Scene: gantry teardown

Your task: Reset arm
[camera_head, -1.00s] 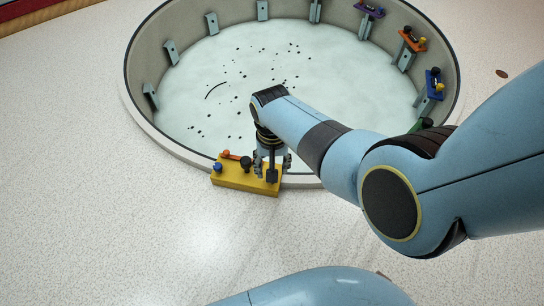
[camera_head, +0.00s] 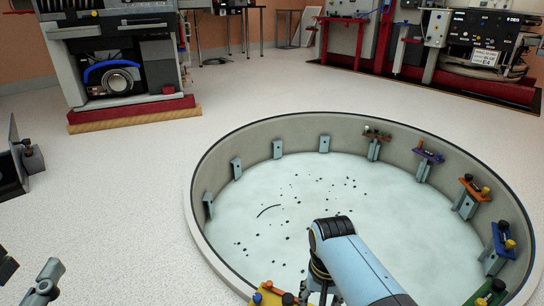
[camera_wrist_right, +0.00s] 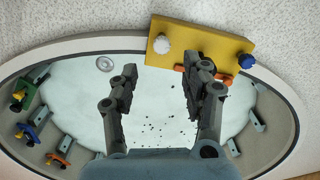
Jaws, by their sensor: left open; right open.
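My left gripper (camera_head: 28,279) is at the lower left corner of the head view, partly cut off. It is open, with only floor around it. My right gripper (camera_wrist_right: 160,78) is open in the right wrist view, its fingers apart. A yellow block (camera_wrist_right: 218,47) with a white knob, a blue knob and an orange bar is beyond the fingertips, at the pit's rim. The right finger overlaps the orange bar in the picture; I cannot tell whether they touch. In the head view the yellow block (camera_head: 266,298) shows at the bottom edge, partly cut off beside my right arm.
A round sunken pit (camera_head: 228,147) has brackets along its wall. Orange (camera_head: 474,189), purple (camera_head: 428,156) and blue (camera_head: 502,240) blocks sit on some. A machine (camera_head: 125,60) on a red base stands at the back left; panels (camera_head: 490,40) stand at the back right. Floor between is clear.

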